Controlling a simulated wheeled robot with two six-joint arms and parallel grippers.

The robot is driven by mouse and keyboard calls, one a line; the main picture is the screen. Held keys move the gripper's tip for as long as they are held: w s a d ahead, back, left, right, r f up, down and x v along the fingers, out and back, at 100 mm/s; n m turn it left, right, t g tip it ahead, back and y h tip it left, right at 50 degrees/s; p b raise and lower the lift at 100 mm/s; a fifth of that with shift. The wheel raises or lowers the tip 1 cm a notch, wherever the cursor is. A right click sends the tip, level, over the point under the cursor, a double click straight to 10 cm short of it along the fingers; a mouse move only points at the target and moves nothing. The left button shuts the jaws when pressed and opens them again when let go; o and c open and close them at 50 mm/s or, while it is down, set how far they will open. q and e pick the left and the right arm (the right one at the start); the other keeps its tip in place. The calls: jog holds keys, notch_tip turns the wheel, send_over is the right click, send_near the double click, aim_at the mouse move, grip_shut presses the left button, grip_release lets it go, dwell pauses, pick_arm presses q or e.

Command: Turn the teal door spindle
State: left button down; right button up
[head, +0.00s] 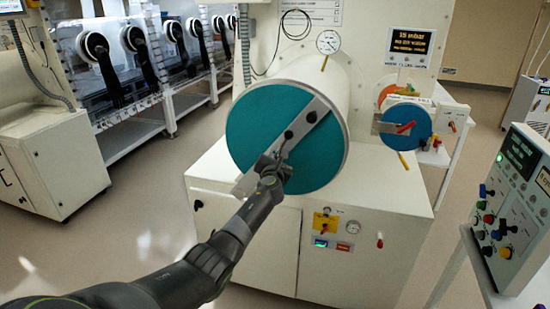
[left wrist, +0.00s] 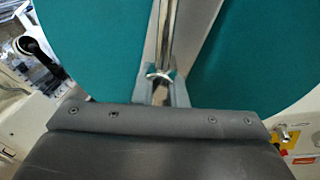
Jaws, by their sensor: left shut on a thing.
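The large round teal door (head: 262,118) closes the front of a white cylinder chamber. A pale bar crosses the door diagonally, with dark knobs on it. The teal door spindle (head: 289,135) is at the bar's middle, with a thin metal handle running down toward my gripper. My left gripper (head: 276,163) is at the lower part of the door, shut on that handle. In the left wrist view, a shiny metal rod (left wrist: 167,28) runs up from between the fingers (left wrist: 161,80), with teal on both sides. The fingers hide the rod's gripped end. My right gripper is not in view.
A smaller blue door (head: 412,122) with a red handle is to the right. A control console (head: 515,205) stands at the right, and gloveboxes line the back left. Floor is clear at left.

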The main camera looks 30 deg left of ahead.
pick_arm(q)
jog(key=shift+f+m, duration=0.1)
jog(key=shift+m, duration=0.3)
jog(key=c, duration=1.5)
grip_release()
jog(key=shift+c, duration=0.2)
jog(key=shift+s, duration=0.1)
jog(key=p+v, duration=0.3)
jog(key=v, duration=1.4)
jog(key=shift+d, duration=0.2)
jog(key=shift+f, duration=0.2)
